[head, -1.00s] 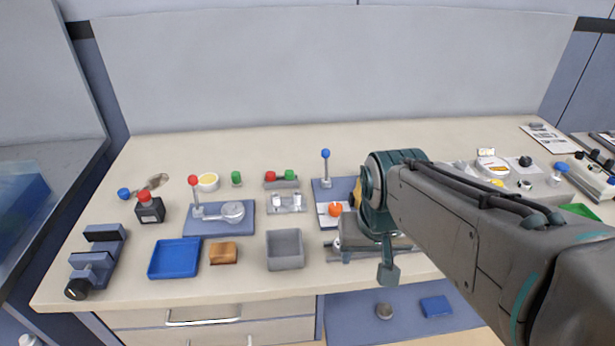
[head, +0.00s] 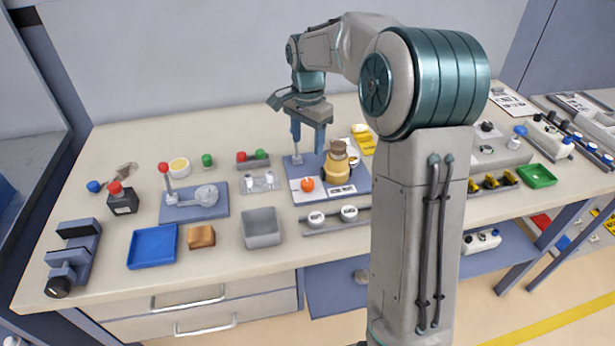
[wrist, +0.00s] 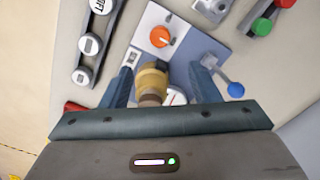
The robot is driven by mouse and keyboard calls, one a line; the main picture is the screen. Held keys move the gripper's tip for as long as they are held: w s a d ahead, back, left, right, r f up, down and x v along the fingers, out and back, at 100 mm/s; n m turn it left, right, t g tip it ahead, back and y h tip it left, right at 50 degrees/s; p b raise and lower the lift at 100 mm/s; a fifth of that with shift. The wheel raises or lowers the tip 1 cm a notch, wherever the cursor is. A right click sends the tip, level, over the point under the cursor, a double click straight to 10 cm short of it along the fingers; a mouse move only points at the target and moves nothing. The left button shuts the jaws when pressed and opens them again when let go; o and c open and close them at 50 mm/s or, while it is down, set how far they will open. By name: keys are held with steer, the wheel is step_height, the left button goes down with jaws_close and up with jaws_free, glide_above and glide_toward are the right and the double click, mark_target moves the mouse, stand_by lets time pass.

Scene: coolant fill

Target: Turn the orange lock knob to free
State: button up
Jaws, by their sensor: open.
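The orange lock knob (head: 307,184) sits on a white panel at the front left of a blue-grey base plate (head: 357,184). In the wrist view the orange knob (wrist: 160,37) shows a pale pointer line and lies beyond the fingertips, unobstructed. My gripper (head: 308,150) is open, pointing down over the back of the plate, above and apart from the knob. In the wrist view my gripper (wrist: 160,72) has its fingers either side of a brass-brown fitting (wrist: 152,82); I cannot tell whether they touch it. The fitting (head: 337,168) stands right of the knob.
A lever with a blue ball (wrist: 235,90) stands close beside one finger. A grey bin (head: 262,228) is at the left. A yellow item (head: 363,140) lies behind.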

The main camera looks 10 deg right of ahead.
mark_target(307, 182)
step_height(307, 182, down, 14)
steer(key=shift+r+p, duration=0.25)
steer(key=shift+p, duration=0.25)
steer(key=shift+c, duration=0.4)
steer(key=c, duration=0.9)
